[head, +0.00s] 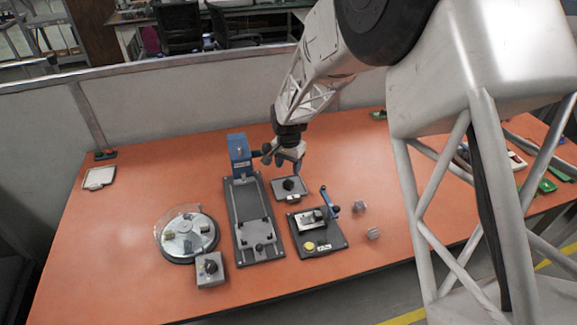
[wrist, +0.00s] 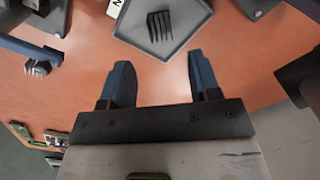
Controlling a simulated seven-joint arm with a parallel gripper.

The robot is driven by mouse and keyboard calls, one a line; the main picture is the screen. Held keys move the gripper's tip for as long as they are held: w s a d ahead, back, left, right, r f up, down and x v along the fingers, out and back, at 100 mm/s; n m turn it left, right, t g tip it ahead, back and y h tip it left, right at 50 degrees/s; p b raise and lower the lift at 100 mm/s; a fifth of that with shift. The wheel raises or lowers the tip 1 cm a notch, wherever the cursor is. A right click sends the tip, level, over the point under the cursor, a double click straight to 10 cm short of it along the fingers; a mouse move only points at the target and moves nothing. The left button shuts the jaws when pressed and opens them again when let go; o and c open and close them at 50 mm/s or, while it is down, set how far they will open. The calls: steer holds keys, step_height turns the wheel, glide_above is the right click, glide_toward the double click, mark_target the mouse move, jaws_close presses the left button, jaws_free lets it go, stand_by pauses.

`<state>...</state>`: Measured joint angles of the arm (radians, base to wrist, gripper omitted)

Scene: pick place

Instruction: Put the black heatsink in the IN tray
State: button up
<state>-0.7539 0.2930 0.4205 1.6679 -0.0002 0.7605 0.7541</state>
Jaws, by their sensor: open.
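The black heatsink (wrist: 160,26) sits with its fins showing inside a shallow grey tray (wrist: 135,37) at the top of the wrist view. A white label ending in "N" (wrist: 115,8) is partly visible at the tray's left edge. In the head view the tray (head: 301,194) is near the table's middle, with the dark heatsink (head: 289,184) on it. My gripper (head: 289,168) is above and behind the tray. In the wrist view my gripper (wrist: 162,68) has its two blue fingers apart, with nothing between them and the heatsink beyond the tips.
A blue-headed rail fixture (head: 248,205) stands left of the tray, and a round glass-covered plate (head: 187,235) farther left. A fixture with a blue lever (head: 332,205) and two small grey blocks (head: 360,207) are at right. Another tray (head: 99,178) lies far left.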

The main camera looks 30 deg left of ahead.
stand_by(0.7)
steer(key=s+d+r, duration=0.2)
steer(key=d+r, duration=0.5)
steer(key=d, duration=0.4)
steer(key=s+d+r+t, duration=0.1)
steer(key=d+r, duration=0.7)
steer(key=d, duration=0.3)
steer(key=s+d+r, duration=0.2)
steer(key=d+r, duration=0.5)
steer(key=d, duration=0.5)
steer(key=s+d+r, duration=0.2)
steer(key=s+d, duration=0.9)
steer(key=s, duration=0.1)
steer(key=s+d+r+t, duration=0.1)
steer(key=s+d+r, duration=0.1)
steer(key=s+d, duration=0.9)
steer(key=shift+s+d+r+t, duration=0.2)
steer(key=shift+s+d+t, duration=0.1)
steer(key=shift+s, duration=0.9)
